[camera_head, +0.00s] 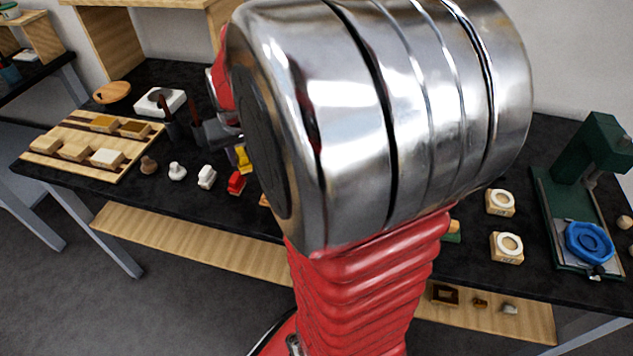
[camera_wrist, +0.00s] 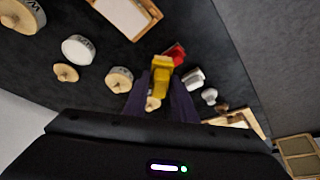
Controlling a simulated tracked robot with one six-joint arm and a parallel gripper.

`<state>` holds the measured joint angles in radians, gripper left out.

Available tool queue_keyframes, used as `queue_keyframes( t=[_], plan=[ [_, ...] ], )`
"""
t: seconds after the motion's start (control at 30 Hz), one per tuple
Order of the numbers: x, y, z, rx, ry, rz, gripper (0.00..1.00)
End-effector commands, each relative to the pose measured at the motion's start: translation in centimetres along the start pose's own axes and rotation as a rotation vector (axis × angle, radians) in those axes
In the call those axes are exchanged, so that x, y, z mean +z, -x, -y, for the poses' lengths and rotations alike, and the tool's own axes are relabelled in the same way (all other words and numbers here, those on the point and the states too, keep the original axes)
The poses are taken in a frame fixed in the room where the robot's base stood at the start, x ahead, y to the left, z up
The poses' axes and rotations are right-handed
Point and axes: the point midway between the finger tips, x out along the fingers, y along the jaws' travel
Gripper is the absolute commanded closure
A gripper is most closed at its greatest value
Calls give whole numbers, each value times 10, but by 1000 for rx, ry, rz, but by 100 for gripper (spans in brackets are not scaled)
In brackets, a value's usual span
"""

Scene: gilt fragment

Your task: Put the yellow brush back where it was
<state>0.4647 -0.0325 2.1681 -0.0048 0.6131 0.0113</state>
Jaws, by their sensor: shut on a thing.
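The yellow brush (camera_wrist: 160,75) is between the dark fingers of my gripper (camera_wrist: 162,88) in the wrist view, with its pale wooden end toward the camera. In the head view a small yellow part of the brush (camera_head: 243,158) shows beside my arm, just behind the red brush-like piece (camera_head: 237,182). My gripper is shut on the yellow brush. The red piece also shows close beyond the brush in the wrist view (camera_wrist: 175,54). My arm hides much of the gripper in the head view, and I cannot tell whether the brush touches the table.
White pieces (camera_head: 207,177) and a brown piece (camera_head: 148,165) stand in a row left of the red one. A wooden tray with blocks (camera_head: 130,158) lies further left. Ring-topped blocks (camera_head: 507,246) and a green press (camera_head: 548,215) with a blue ring are at right.

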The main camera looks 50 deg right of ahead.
Motion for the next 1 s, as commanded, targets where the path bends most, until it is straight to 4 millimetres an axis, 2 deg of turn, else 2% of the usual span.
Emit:
queue_keyframes(
  t=[0.03,0.27,0.5,0.6,0.7,0.8,1.0],
  plan=[
    [-1,-8,18,-14,34,4,97],
    [-3,-39,98,-74,180,4,97],
    [10,-67,184,-136,330,3,97],
    [19,-76,214,-157,382,3,97],
    [26,-82,234,-172,418,2,97],
    [30,-84,245,-179,435,1,97],
    [30,-84,247,-181,439,0,97]
  ],
)
